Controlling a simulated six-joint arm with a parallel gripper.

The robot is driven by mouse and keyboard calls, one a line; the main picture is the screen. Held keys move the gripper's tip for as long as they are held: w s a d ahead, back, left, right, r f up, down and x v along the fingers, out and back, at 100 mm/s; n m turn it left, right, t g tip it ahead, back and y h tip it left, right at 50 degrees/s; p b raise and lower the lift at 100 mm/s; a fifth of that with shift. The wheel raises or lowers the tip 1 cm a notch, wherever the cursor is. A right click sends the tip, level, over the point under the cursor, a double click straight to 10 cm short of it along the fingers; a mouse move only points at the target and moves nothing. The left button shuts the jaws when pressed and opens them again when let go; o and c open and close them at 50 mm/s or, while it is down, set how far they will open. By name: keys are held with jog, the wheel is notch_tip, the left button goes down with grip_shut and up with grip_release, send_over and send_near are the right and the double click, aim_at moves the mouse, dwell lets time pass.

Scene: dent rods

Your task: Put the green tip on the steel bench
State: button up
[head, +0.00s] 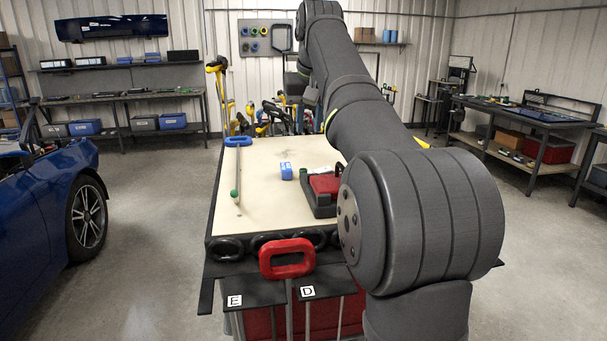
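A small green tip (235,193) sits on the near end of a thin rod (238,170) with a blue loop handle (238,141). The rod lies lengthwise on the left part of the beige-topped table (262,219). A dark-framed bench (524,113) stands along the right wall, and another bench (135,94) along the back left wall; I cannot tell which is the steel bench. My arm rises across the right of the table; its gripper cannot be made out, so its state and any load are hidden.
A red loop handle (287,258) stands at the front edge, above racks marked E (235,300) and D (309,291). A blue car (45,205) is left. Open floor surrounds the table.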

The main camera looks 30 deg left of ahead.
aim_at(304, 170)
jog(key=x, duration=1.4)
jog(key=shift+a+f, duration=0.1)
jog(key=shift+f, duration=0.15)
grip_shut()
